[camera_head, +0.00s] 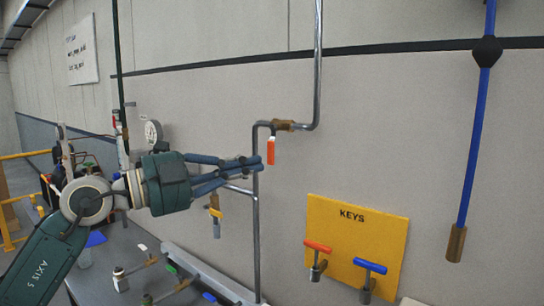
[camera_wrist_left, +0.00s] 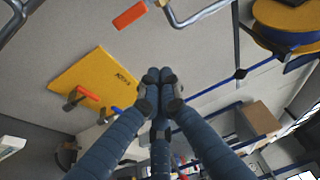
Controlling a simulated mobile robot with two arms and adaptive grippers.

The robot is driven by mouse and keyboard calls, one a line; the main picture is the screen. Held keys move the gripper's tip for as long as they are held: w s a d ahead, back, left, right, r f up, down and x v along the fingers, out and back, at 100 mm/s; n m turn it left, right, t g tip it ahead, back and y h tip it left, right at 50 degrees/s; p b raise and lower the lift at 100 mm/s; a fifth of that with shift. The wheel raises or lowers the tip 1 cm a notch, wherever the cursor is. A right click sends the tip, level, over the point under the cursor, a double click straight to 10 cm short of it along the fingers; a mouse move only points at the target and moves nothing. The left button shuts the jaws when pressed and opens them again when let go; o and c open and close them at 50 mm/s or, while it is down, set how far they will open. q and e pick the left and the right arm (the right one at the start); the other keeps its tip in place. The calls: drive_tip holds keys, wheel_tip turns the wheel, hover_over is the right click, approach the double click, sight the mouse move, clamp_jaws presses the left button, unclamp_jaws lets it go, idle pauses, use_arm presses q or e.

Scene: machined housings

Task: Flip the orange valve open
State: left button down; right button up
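The orange valve handle (camera_head: 271,152) hangs straight down from a brass fitting (camera_head: 284,125) on a metal pipe along the wall. In the left wrist view the orange handle (camera_wrist_left: 129,15) shows at the top, apart in the picture from the fingertips. My left gripper (camera_head: 256,162) comes in from the left, its blue fingertips just left of the handle's lower part; depth to it is hard to judge. In the left wrist view the fingertips of my left gripper (camera_wrist_left: 159,76) are together with nothing visible between them. My right gripper is not in view.
A yellow KEYS board (camera_head: 357,243) with an orange T-handle (camera_head: 318,246) and a blue T-handle (camera_head: 370,265) is lower right. A yellow-handled valve (camera_head: 216,212) sits below my gripper. A gauge (camera_head: 153,132) is left, a blue rod (camera_head: 474,140) right.

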sight(272, 156)
use_arm(q)
drive_tip(key=shift+w+a+y, duration=0.3)
drive_tip(key=shift+a+y, duration=0.1)
drive_tip(key=shift+d, duration=0.1)
drive_tip(key=w+d+p, duration=0.1)
drive_tip(key=w+p, duration=0.1)
drive_tip(key=w+d+p, duration=0.2)
drive_tip(key=w, duration=0.1)
drive_tip(key=w+d+p, duration=0.2)
drive_tip(key=p, duration=0.1)
drive_tip(key=shift+w+d, duration=0.15)
drive_tip(key=shift+w, duration=0.2)
drive_tip(key=shift+w+a, duration=0.15)
drive_tip(key=shift+a, duration=0.25)
drive_tip(key=shift+d, duration=0.2)
